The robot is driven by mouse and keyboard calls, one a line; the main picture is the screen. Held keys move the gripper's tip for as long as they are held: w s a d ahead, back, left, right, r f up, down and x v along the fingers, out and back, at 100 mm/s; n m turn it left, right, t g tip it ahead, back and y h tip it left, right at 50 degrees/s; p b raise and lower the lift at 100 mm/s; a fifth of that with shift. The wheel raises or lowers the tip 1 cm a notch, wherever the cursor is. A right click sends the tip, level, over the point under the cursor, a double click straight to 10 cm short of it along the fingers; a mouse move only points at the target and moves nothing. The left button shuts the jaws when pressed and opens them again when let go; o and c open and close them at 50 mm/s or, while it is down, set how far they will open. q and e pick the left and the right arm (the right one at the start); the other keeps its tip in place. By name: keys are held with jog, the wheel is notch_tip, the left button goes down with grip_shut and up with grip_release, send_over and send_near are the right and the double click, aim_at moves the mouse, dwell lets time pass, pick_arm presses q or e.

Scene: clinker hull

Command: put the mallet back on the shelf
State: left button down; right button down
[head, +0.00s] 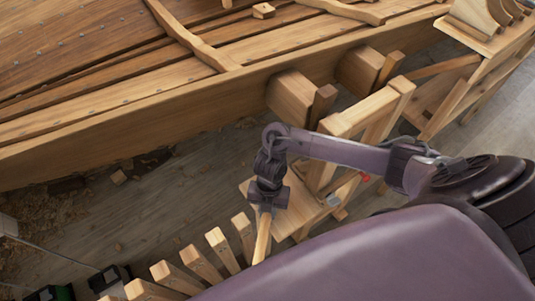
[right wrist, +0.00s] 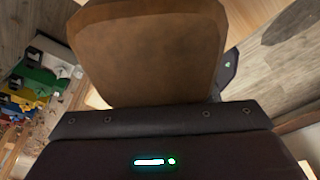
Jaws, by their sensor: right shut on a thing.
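My right gripper (head: 268,196) points down over a pale wooden board (head: 296,213) beside a timber trestle. It is shut on the mallet. A broad brown wooden block, which looks like the mallet's head (right wrist: 150,55), fills the upper middle of the right wrist view, close to the gripper. In the head view a narrow pale wooden piece (head: 262,240), apparently the handle, runs down below the gripper; its lower end meets my purple body. I cannot tell for sure which surface is the shelf. My left gripper is not in view.
The planked hull (head: 110,100) spans the top left. A trestle (head: 372,110) stands just right of my gripper, with a small red part (head: 365,178). Several upright slats (head: 220,245) stand at lower left. A bench (head: 480,40) stands top right. Grey floor (head: 150,215) shows between, with shavings.

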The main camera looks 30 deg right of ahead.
jog(key=shift+f+b, duration=0.35)
jog(key=shift+f, duration=0.15)
jog(key=c, duration=1.2)
grip_release()
jog(key=p+v, duration=0.2)
jog(key=v, duration=0.6)
jog(key=shift+s+f, duration=0.15)
